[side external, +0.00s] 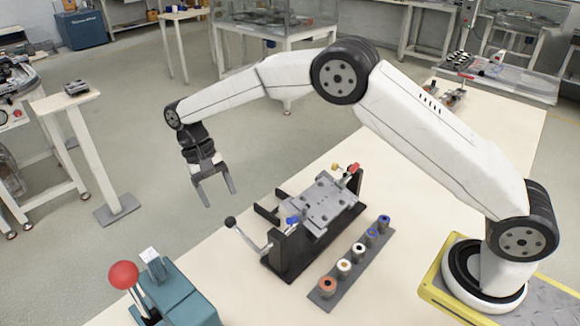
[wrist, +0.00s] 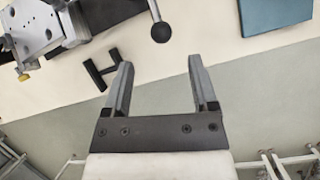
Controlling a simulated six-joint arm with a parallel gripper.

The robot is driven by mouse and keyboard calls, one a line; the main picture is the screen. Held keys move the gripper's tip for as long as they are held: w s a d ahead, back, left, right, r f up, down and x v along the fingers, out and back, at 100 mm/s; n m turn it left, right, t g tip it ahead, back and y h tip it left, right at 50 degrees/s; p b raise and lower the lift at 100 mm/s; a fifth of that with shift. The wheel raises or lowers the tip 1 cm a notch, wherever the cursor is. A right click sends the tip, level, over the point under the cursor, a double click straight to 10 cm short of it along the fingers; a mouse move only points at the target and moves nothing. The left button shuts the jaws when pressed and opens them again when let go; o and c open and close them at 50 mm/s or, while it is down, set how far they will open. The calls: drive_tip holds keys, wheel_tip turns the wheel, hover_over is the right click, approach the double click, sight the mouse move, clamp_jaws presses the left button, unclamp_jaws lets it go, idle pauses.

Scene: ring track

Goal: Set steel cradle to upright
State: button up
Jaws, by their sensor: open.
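The steel cradle (side external: 326,202) is a grey plate with several holes, held between the black end supports of a stand (side external: 290,254) on the table. Its face looks tilted; I cannot tell the exact angle. A lever with a black ball knob (side external: 231,222) sticks out from the stand's near left end. In the wrist view the cradle (wrist: 38,22) is at the top left, partly cut off, and the knob (wrist: 161,32) is at the top middle. My gripper (side external: 220,197) is open and empty, above and behind the knob, apart from it. Its fingers show in the wrist view (wrist: 161,62).
A dark strip with several coloured-ring cylinders (side external: 344,267) lies right of the stand. A teal box (side external: 182,297) with a red ball lever (side external: 124,274) stands at the front left. A black bracket (side external: 266,213) sits behind the stand.

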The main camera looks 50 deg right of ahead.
sight(230, 218)
drive_tip(key=shift+x, duration=3.9)
clamp_jaws()
